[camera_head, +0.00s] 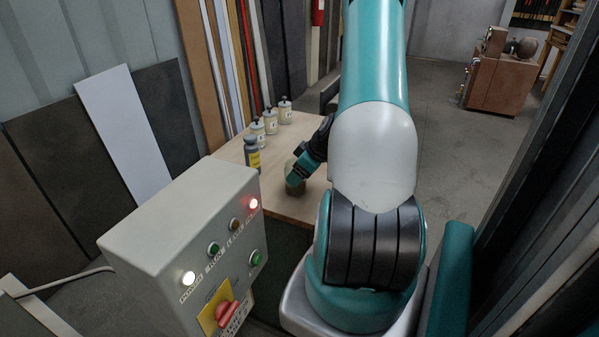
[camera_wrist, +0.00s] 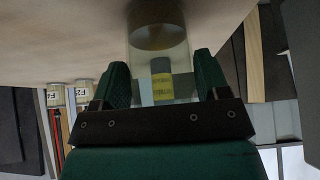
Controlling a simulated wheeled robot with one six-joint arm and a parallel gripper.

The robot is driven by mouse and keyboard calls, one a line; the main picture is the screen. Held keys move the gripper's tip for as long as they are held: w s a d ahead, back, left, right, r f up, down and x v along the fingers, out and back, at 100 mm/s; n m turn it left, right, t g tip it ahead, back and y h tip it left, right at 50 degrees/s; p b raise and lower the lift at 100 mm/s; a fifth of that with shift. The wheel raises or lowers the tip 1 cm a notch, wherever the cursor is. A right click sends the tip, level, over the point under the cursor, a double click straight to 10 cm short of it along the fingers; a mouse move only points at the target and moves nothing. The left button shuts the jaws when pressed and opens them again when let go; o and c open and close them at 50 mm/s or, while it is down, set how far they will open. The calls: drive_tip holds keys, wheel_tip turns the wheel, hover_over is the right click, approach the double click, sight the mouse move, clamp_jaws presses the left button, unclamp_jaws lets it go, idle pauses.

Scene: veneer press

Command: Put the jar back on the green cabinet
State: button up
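The jar (camera_head: 295,186) is clear glass with brown contents in its lower part. It is at the front right of a wooden top (camera_head: 283,205) whose body below looks dark green, likely the green cabinet. My gripper (camera_head: 297,168) reaches it from the upper right. In the wrist view the jar (camera_wrist: 158,38) sits between the two green fingers of my gripper (camera_wrist: 162,75), which look close against the glass on both sides. The jar's base is at or just above the wooden top; I cannot tell which.
A grey bottle with a yellow label (camera_head: 252,155) and several white labelled jars (camera_head: 270,121) stand along the left of the top. A control box (camera_head: 190,235) with lit lamps stands at the front left. Boards lean behind. Open floor (camera_head: 450,150) lies to the right.

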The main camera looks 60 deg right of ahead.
drive_tip(key=o, duration=0.3)
drive_tip(key=shift+r, duration=0.15)
drive_tip(key=v, duration=1.2)
